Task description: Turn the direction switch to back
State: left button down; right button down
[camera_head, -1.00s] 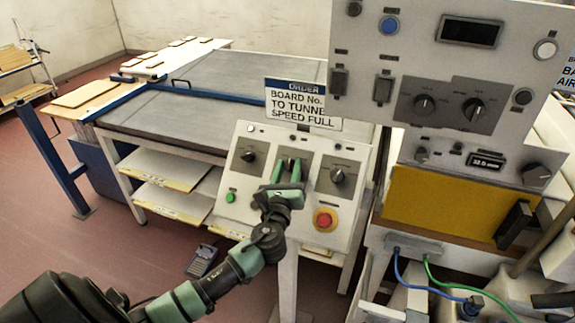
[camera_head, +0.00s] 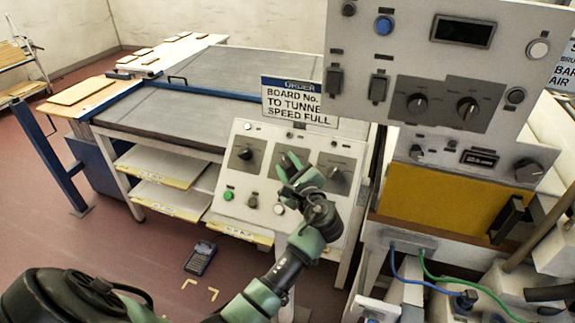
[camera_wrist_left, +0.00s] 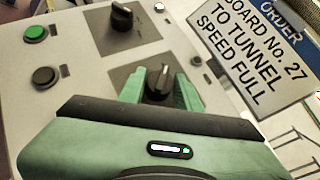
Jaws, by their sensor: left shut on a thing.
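A sloped grey control panel (camera_head: 236,133) stands in the middle of the head view, with three dark rotary knobs in its upper row. My left gripper (camera_head: 289,168) is at the middle knob, coming from the lower right. In the left wrist view my green fingers (camera_wrist_left: 160,88) are shut on this black middle knob (camera_wrist_left: 158,82), one on each side. The labels are too small to read, so I cannot tell which knob is the direction switch. The left knob (camera_head: 245,153) and right knob (camera_head: 336,175) are free. My right gripper is not in view.
A green button (camera_head: 228,193) and other buttons sit low on the panel. A sign (camera_head: 300,103) stands behind it. A taller panel (camera_head: 400,65) with switches and a yellow front (camera_head: 420,203) is at right. A handheld device (camera_head: 201,258) lies on the floor.

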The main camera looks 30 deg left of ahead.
pick_arm(q)
jog(key=shift+r, duration=0.15)
dwell(0.3)
jog(key=c, duration=1)
grip_release()
jog(key=f+b+v, duration=0.1)
jog(key=b+v, duration=0.1)
jog(key=v, duration=0.5)
jog(key=shift+s+d+r, duration=0.15)
jog(key=shift+d+r, duration=0.15)
jog(key=shift+r, duration=0.15)
